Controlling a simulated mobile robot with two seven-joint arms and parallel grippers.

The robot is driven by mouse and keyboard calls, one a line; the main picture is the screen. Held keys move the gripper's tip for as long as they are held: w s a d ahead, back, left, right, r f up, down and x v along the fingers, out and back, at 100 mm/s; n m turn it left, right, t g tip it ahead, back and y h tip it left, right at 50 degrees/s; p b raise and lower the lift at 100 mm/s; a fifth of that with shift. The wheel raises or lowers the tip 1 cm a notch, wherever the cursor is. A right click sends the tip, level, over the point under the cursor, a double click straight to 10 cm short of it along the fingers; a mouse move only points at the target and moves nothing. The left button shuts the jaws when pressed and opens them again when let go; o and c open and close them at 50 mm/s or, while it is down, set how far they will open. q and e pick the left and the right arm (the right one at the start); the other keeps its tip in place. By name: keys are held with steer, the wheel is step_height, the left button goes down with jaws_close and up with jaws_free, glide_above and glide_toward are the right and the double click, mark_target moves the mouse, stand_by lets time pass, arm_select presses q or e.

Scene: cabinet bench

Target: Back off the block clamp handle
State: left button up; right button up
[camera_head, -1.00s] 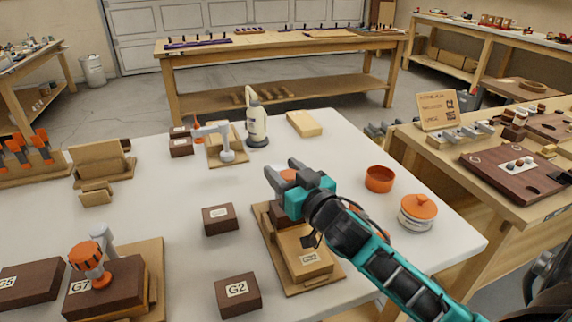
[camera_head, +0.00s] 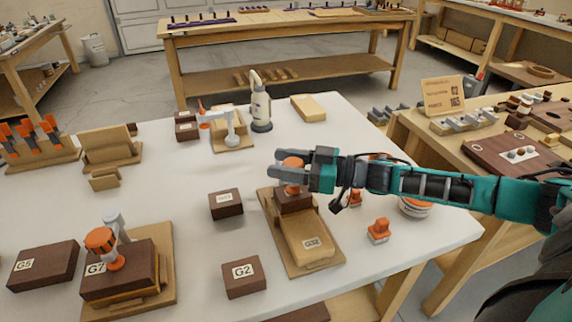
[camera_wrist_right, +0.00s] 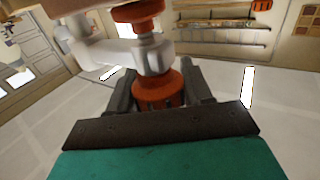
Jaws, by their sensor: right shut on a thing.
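My right gripper (camera_head: 286,175) reaches in from the right and is shut on the orange clamp handle (camera_head: 293,162). In the right wrist view the handle (camera_wrist_right: 158,90) sits between both fingers, with a pale metal clamp post and arm (camera_wrist_right: 152,54) beyond it. Below the gripper a dark brown block (camera_head: 293,201) sits on a wooden base board (camera_head: 285,252), beside a tan labelled block (camera_head: 306,234). The gripper hides much of this clamp in the head view. My left gripper is not in view.
Another clamp with an orange handle (camera_head: 100,241) holds block G7 (camera_head: 120,276) at the front left. Loose dark blocks, including G2 (camera_head: 243,277), lie between. Orange items (camera_head: 378,231) and a jar (camera_head: 415,207) are near my right arm.

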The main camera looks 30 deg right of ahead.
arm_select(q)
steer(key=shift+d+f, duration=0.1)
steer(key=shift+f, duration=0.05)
arm_select(e)
steer(key=shift+n+g+y, duration=0.4)
steer(key=shift+g, duration=0.1)
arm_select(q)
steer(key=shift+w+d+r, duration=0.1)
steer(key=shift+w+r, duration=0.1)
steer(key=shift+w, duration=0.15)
arm_select(e)
steer(key=shift+a, duration=0.1)
steer(key=o, duration=1)
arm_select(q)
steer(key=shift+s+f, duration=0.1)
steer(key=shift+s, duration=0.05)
arm_select(e)
steer(key=shift+s, duration=0.1)
steer(key=v, duration=0.7)
steer(key=shift+d, duration=0.25)
